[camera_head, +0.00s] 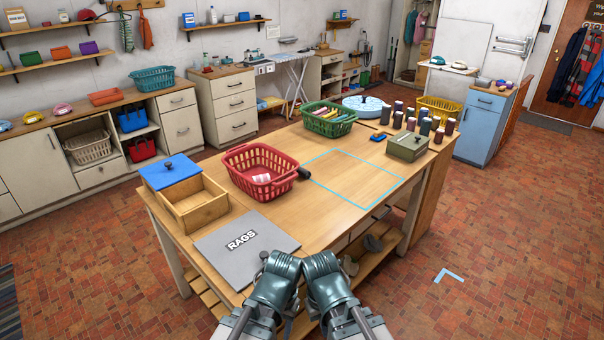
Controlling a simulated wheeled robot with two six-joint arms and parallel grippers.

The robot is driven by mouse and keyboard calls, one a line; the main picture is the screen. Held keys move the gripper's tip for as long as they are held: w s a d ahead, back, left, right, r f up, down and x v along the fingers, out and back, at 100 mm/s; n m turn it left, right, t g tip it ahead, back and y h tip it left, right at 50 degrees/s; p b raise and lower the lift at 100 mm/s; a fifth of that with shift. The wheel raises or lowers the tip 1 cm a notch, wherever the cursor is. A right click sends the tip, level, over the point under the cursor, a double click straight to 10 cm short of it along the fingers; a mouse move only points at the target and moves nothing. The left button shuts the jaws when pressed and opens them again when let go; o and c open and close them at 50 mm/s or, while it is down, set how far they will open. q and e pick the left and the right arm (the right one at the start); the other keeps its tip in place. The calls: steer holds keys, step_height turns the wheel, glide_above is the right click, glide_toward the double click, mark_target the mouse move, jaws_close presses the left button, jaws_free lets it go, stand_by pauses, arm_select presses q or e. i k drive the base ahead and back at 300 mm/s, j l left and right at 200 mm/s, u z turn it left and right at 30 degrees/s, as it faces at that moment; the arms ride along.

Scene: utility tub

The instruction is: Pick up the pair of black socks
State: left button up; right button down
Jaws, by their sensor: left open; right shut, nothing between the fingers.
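A small black rolled bundle, which looks like the pair of black socks (304,173), lies on the wooden table. It is at the right end of the red basket (240,165), close to its rim. My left gripper (281,262) and my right gripper (321,264) are side by side at the table's near edge, well short of the socks. The left is open and the right is shut; both look empty. Their fingertips are largely hidden behind my wrists.
A grey RAGS mat (225,259) and an open wooden box (198,221) with a blue lid are at the left. A blue-outlined square (352,179) is bare. A green basket (328,129), several dark cylinders and a grey-green box (407,153) stand farther back.

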mark_target(303, 172)
steer(key=i+l, duration=0.5)
steer(key=l, duration=0.25)
steer(key=i+l+z, duration=0.1)
steer(key=i+l, duration=0.45)
steer(key=l, duration=0.2)
steer(key=i+l, duration=0.55)
steer(key=l, duration=0.15)
steer(key=i+j, duration=0.3)
steer(key=j, duration=0.15)
steer(key=i+z, duration=0.05)
